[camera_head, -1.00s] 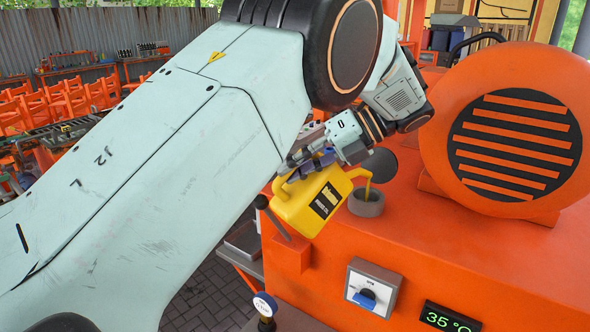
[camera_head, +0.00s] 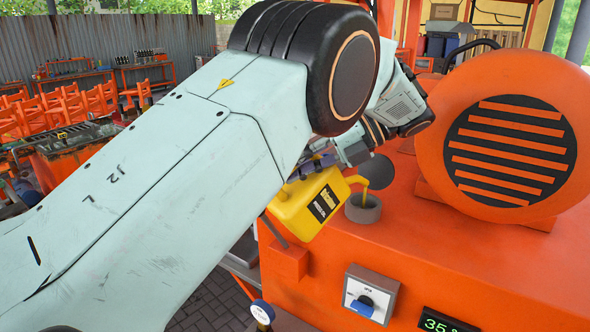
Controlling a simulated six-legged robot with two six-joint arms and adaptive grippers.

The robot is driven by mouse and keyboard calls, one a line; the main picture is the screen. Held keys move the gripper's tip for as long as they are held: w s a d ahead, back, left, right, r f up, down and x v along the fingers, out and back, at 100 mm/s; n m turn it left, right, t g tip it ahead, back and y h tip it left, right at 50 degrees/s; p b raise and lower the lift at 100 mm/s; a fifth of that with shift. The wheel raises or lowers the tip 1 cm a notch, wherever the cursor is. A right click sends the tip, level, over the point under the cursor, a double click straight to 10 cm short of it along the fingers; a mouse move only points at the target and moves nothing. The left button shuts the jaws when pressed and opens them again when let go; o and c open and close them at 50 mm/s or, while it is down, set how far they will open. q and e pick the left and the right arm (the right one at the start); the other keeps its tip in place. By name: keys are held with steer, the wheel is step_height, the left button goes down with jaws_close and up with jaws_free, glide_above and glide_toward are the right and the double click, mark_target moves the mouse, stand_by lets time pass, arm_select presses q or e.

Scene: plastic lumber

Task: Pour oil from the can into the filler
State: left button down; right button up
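The yellow oil can (camera_head: 308,205) is tilted, with its spout pointing right above the filler. A thin stream of yellow oil (camera_head: 366,190) runs from the spout into the filler (camera_head: 363,209), a short grey round neck on the orange machine. A dark round lid (camera_head: 377,171) stands open behind the filler. My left gripper (camera_head: 312,168) is at the can's top and handle and holds it up; my arm link hides part of the gripper. My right gripper is not in view.
The orange machine (camera_head: 440,265) has a large round motor with a slotted grille (camera_head: 512,150) to the right of the filler. A panel with a blue knob (camera_head: 366,302) and a temperature display (camera_head: 446,320) sit on its front. Orange chairs (camera_head: 70,103) stand far back left.

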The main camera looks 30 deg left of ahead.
arm_select(q)
steer(key=shift+w+r, duration=0.15)
steer(key=shift+r, duration=0.3)
stand_by(0.3)
